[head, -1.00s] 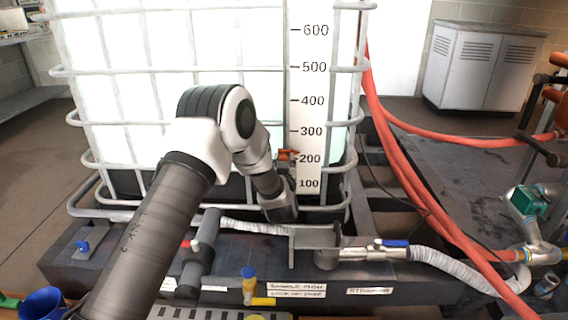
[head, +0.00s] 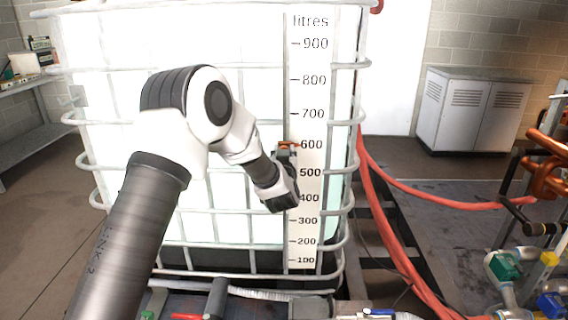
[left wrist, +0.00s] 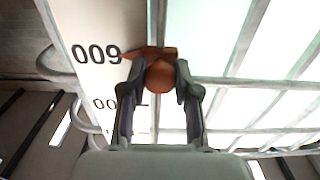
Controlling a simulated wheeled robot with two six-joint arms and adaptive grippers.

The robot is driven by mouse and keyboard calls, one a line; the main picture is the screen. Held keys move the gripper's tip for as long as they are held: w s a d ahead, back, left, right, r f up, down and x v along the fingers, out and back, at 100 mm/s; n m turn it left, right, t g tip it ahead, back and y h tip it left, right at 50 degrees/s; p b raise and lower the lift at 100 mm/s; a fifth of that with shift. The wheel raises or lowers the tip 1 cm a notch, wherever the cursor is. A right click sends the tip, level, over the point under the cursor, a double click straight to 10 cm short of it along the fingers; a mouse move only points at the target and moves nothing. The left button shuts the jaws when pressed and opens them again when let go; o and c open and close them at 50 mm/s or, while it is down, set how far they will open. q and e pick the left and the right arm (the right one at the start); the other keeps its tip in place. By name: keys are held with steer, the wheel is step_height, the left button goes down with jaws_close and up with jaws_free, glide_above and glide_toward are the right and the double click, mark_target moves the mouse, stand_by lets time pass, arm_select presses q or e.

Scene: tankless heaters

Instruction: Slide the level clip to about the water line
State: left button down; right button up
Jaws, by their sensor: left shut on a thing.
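The level clip (head: 288,146) is orange-red and sits on the vertical rail beside the tank's litre scale (head: 308,125), level with about the 600 mark. My left gripper (head: 285,158) is shut on the clip. In the left wrist view the two fingers (left wrist: 160,88) close around the clip's round orange knob (left wrist: 160,75), and its flat pointer lies near the 600 figure. The tank (head: 220,110) is pale and caged. A faint green tint shows right of the scale from a little above 600 downwards; the exact water line is hard to tell. My right gripper is out of view.
Tank cage bars cross in front of the tank close to my left arm. Red hoses (head: 378,215) run down at the right of the tank. A grey cabinet (head: 475,110) stands at the back right. Valves and pipes (head: 505,265) sit at the lower right.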

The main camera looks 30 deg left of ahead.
mark_target(284, 147)
arm_select(q)
step_height(284, 147, up, 13)
steer(key=p, duration=0.7)
steer(key=shift+r, duration=0.2)
steer(key=c, duration=0.8)
jaws_free()
steer(key=v, duration=1.2)
steer(key=shift+f, duration=0.1)
